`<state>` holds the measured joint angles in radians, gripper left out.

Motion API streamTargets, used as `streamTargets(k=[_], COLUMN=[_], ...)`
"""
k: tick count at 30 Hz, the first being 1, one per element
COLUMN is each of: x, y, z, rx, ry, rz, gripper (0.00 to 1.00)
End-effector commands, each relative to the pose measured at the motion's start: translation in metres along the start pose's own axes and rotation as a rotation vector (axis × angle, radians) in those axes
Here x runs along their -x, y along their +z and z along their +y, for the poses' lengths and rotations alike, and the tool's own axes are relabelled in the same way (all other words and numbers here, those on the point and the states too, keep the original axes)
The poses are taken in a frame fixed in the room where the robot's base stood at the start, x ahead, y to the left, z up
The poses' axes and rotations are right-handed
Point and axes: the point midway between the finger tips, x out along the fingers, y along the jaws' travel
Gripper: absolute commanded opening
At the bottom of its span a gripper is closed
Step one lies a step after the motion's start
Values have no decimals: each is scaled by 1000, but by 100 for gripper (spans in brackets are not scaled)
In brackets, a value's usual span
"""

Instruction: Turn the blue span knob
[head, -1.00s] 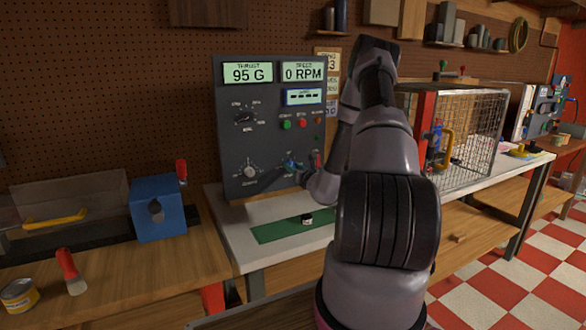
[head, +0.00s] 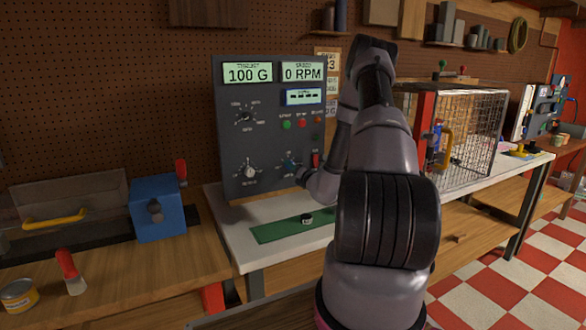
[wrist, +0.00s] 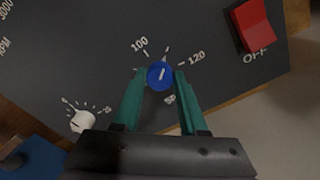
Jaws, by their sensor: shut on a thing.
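The blue span knob (wrist: 160,75) sits on the dark control panel, with marks reading 100 and 120 beside it in the wrist view. My gripper (wrist: 159,82) is shut on the knob, one teal finger on each side. The knob's white pointer line is tilted toward the upper right. The thrust display (head: 247,73) reads 100 G and the speed display (head: 302,72) reads 0 RPM.
A red switch (wrist: 252,24) marked OFF is right of the knob, and a white knob (wrist: 82,121) is at its lower left. A wire cage (head: 475,135) stands right of my arm. A blue box (head: 158,215) stands left of the panel.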

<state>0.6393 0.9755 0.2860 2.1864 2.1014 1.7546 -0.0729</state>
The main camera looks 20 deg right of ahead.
Motion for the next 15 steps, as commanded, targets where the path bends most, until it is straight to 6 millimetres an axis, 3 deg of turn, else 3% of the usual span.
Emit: streamTargets(k=[10,11,12,15], x=[1,1,1,0], y=[0,0,0,0], z=[-1,-1,-1,-1], rx=[-2,-2,-2,-1], ry=[-2,-2,-2,-1], rz=[1,1,1,1], gripper=[0,53,68,72])
